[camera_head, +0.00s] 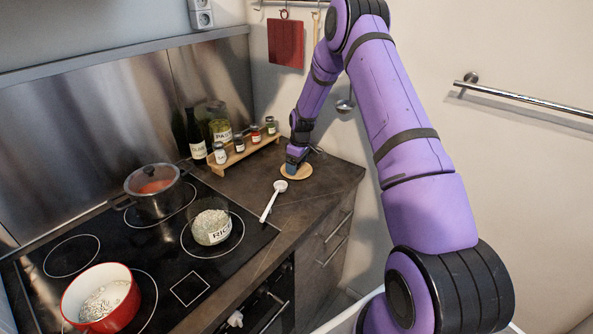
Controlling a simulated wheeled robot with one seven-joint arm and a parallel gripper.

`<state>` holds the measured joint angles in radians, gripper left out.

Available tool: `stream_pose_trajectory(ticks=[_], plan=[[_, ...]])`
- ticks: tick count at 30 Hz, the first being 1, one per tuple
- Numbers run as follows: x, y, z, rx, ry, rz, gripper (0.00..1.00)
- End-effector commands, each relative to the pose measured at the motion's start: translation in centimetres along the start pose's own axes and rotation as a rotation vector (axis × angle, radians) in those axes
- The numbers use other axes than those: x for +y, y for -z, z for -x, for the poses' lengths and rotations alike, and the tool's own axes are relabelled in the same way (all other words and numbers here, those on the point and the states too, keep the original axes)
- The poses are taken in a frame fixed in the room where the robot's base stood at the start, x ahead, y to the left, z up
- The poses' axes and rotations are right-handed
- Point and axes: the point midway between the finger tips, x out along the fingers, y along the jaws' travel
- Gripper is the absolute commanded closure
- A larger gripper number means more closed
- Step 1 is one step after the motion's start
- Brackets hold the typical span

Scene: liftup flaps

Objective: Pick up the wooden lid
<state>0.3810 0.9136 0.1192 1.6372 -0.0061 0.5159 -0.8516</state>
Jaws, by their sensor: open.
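A round, flat wooden lid (305,172) lies on the dark countertop to the right of the stove, near the back corner. My purple arm reaches down over it. My gripper (290,172) is directly above the left part of the lid, very close to it or touching it; I cannot tell which. The jaws are open, but the fingertips are small and the arm partly hides them. Part of the lid is covered by the gripper.
A white spoon (271,200) lies just in front of the lid. A wooden rack (236,157) with spice jars stands left. On the stove are a glass rice jar (211,227), a lidded pot (153,190) and a red pot (101,299). A wall rail (525,99) is right.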

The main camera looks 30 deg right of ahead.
Motion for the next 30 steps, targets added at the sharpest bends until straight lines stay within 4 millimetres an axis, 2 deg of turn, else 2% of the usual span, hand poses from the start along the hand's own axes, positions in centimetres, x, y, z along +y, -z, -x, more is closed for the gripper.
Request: stream_pose_trajectory(ticks=[7, 8, 17, 30], plan=[[0.01, 0.02, -0.35, 0.001, -0.001, 0.000, 0.14], [0.01, 0.02, -0.35, 0.001, -0.001, 0.000, 0.18], [-0.03, -0.03, -0.42, 0.000, 0.000, 0.000, 0.87], [-0.09, -0.10, -0.24, -0.003, 0.003, -0.001, 0.89]])
